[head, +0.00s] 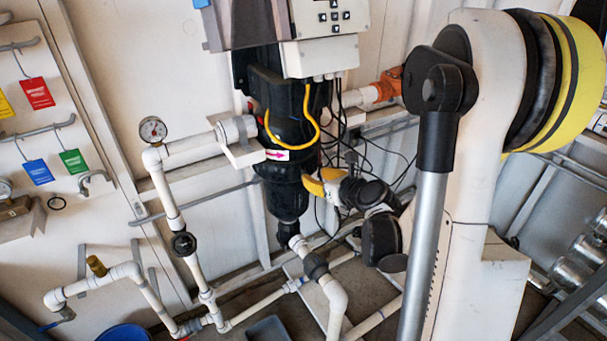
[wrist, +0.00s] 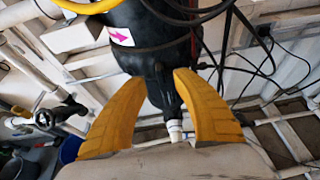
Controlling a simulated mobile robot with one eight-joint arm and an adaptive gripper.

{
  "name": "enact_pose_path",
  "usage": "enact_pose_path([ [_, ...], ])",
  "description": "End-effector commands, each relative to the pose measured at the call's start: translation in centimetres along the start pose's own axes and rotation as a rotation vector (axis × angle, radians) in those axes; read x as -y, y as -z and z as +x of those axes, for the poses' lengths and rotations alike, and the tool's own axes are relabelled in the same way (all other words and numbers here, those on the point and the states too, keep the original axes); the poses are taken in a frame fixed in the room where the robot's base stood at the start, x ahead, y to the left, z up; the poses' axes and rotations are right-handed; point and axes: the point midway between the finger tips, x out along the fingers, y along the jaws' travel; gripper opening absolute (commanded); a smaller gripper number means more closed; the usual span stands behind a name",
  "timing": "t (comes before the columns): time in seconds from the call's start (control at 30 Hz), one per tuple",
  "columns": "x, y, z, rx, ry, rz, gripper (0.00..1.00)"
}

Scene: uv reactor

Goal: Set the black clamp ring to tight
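The black clamp ring (head: 272,174) appears as a dark band around the black vessel, just below a white label with a pink arrow (head: 275,155). Black on black, its edges and exact setting are hard to read. In the wrist view the ring's band (wrist: 152,58) crosses the vessel below the pink arrow (wrist: 121,36). My gripper (head: 314,181) is at the right side of the vessel, near ring height. Its yellow fingers (wrist: 162,108) are spread, with nothing held between them. The narrow lower vessel shows beyond the gap; contact with the ring cannot be told.
A yellow hose (head: 310,138) loops across the vessel above the ring. Loose black cables (head: 385,150) hang to its right, near my arm. White pipes with a gauge (head: 153,129) stand left. A control box (head: 325,22) is above, and a white pipe (head: 335,300) runs below.

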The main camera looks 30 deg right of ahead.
Motion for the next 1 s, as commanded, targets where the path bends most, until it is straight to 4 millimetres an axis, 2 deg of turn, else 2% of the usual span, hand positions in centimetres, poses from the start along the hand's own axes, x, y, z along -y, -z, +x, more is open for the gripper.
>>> enact_pose_path([
  [0.03,-0.1,0.3,1.3,0.0,-0.003,-0.002,0.34],
  [0.1,-0.1,0.3,2.7,-0.001,-0.003,-0.003,0.34],
  [0.3,-0.1,0.2,5.5,-0.001,-0.001,-0.003,0.34],
  [0.43,-0.1,0.1,6.3,-0.001,-0.001,-0.004,0.34],
  [0.7,-0.1,0.0,6.4,-0.001,0.0,-0.004,0.34],
  [0.77,-0.1,0.0,6.4,-0.001,0.0,-0.004,0.18],
  [0.8,-0.1,0.0,6.4,-0.001,0.0,-0.004,0.06],
  [0.83,-0.1,0.0,6.4,-0.001,0.0,-0.004,0.0],
  [1.0,-0.1,0.0,6.4,-0.001,0.0,-0.004,0.0],
])
